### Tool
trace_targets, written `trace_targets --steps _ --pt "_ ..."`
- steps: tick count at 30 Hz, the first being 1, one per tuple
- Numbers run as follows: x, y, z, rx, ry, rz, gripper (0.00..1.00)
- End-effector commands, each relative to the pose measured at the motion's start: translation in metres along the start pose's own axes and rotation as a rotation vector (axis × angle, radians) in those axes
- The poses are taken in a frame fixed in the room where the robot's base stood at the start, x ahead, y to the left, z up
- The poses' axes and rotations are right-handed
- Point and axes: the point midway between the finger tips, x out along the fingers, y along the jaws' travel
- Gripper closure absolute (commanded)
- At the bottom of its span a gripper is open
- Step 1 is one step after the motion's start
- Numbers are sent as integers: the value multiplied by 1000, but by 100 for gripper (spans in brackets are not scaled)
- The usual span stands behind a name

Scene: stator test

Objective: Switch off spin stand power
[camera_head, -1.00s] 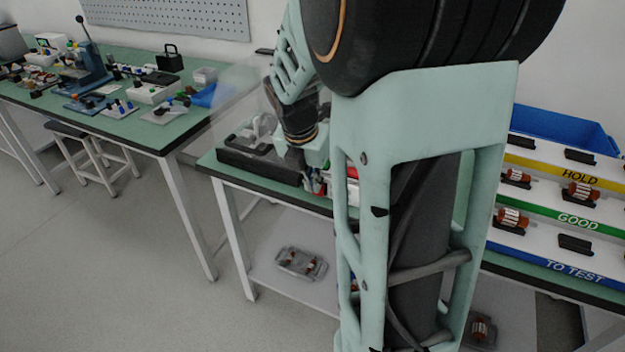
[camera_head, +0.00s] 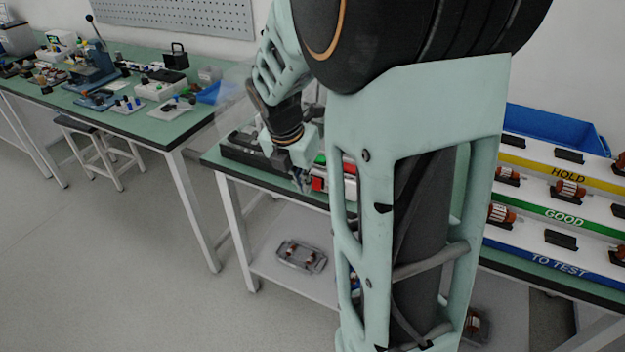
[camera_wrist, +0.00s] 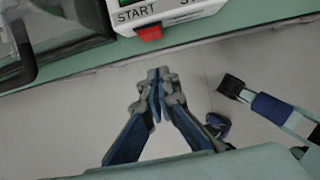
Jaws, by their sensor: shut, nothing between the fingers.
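The control box of the spin stand stands at the front edge of the green bench top. In the wrist view its white face (camera_wrist: 185,8) carries the label START, a cut-off label beside it, and a red rocker switch (camera_wrist: 149,33) low on the front. A red part of the box (camera_head: 318,184) shows in the head view, partly hidden by my arm. My gripper (camera_wrist: 158,72) is shut and empty, below the red switch in the wrist view and apart from it. In the head view my gripper (camera_head: 303,183) hangs just in front of the bench edge.
A black-framed fixture with a clear cover (camera_wrist: 60,35) stands left of the box. The bench shelf holds a grey tray (camera_head: 300,257). Sorting racks (camera_head: 560,219) with rotors stand at the right. Another bench (camera_head: 150,127) with tools and a stool stands at the left.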

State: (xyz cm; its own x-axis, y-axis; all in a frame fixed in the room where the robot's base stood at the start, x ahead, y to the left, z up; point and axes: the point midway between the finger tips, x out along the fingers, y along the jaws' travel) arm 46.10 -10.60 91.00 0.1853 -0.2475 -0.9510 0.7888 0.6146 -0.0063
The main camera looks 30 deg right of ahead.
Motion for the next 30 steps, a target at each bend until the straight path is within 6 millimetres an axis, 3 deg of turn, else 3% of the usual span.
trace_targets --steps 1,3,12,26,30 --pt "-21 1 9 5 -10 9 100" --pt "-37 1 12 5 -10 9 100" --pt "-84 0 22 4 -6 6 100" --pt "-92 -1 24 3 -5 4 100" --pt "-91 14 24 31 -23 40 100"
